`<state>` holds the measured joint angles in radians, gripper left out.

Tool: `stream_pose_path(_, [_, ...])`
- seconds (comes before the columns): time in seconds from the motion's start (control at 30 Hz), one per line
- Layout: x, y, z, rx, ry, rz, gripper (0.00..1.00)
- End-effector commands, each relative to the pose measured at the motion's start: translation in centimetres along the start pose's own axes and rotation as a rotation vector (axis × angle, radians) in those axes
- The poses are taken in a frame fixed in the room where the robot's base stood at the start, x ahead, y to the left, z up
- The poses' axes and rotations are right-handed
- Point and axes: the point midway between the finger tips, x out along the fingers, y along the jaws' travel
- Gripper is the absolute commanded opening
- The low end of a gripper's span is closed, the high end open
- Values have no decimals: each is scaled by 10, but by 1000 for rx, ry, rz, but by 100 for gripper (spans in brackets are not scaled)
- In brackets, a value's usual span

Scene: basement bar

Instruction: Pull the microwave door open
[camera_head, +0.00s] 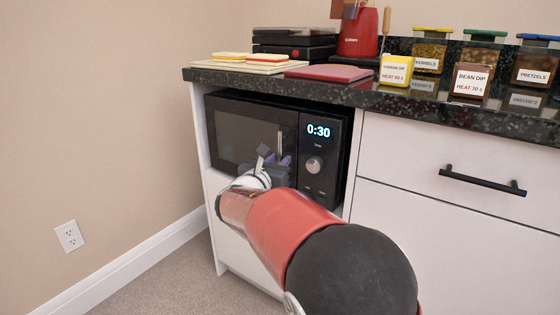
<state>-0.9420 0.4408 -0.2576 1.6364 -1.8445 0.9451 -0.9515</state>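A black microwave sits in an open bay of the white cabinet under the counter. Its dark door (237,135) looks shut. A light upright handle (280,142) shows at the door's right side. The control panel (316,185) on the right reads 0:30 and has a round silver knob. My gripper (270,157) is in front of the lower right of the door, at the lower end of the handle. My red arm reaches in from the lower right. The fingers are small and partly hidden, so I cannot tell whether they touch or hold the handle.
The dark speckled counter (400,101) overhangs the microwave. It bears stacked boards, a red mat (328,73), a black appliance (295,42) and labelled jars. A white drawer with a black handle (482,180) is to the right. Carpet (165,285) is clear at the left, beside the wall.

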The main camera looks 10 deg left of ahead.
Motion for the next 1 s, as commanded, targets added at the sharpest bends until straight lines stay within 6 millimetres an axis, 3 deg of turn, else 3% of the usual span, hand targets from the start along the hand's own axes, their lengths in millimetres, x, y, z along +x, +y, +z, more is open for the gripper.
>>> stream_pose_path(0.13, [11,-1,0,0,0,-1,25])
stream_pose_path(0.4, [12,-1,0,1,0,0,25])
stream_pose_path(0.6, [12,-1,0,1,1,0,0])
stream_pose_path(1.0, [11,0,1,1,2,-8,0])
